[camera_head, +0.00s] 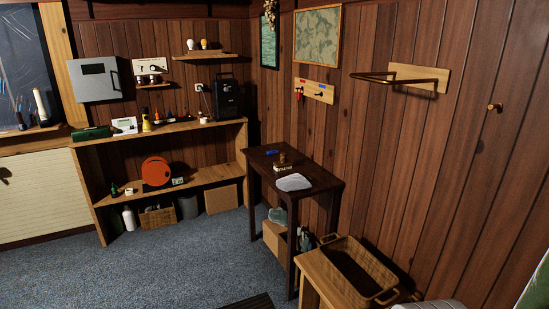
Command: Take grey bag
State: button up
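A small, light grey, flattish rounded item (293,182), which looks like the grey bag, lies near the front edge of the small dark table (318,177). I cannot make out its details at this size. My gripper is not in view.
Small items, including a blue one (271,152), lie further back on the table. A wooden basket-like tray (322,265) stands in front of its right side. A long wooden shelf unit (215,128) with many items lines the back left. The carpet (185,265) at front left is clear.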

aim_at(293, 182)
jog(key=i+j+z, duration=0.15)
jog(key=i+j, duration=0.2)
jog(key=i+j+z, duration=0.1)
jog(key=i+j, duration=0.2)
jog(key=i+j+z, duration=0.15)
jog(key=j, duration=0.4)
jog(key=i+j+z, duration=0.15)
jog(key=i+j, duration=0.25)
jog(key=i+j+z, duration=0.15)
jog(key=j, duration=0.4)
jog(key=i+j+z, duration=0.1)
jog(key=i+j, duration=0.2)
jog(key=j, duration=0.2)
jog(key=i+j+z, duration=0.15)
jog(key=j, duration=0.4)
jog(key=i+j+z, duration=0.15)
jog(key=j, duration=0.4)
jog(key=i, duration=0.05)
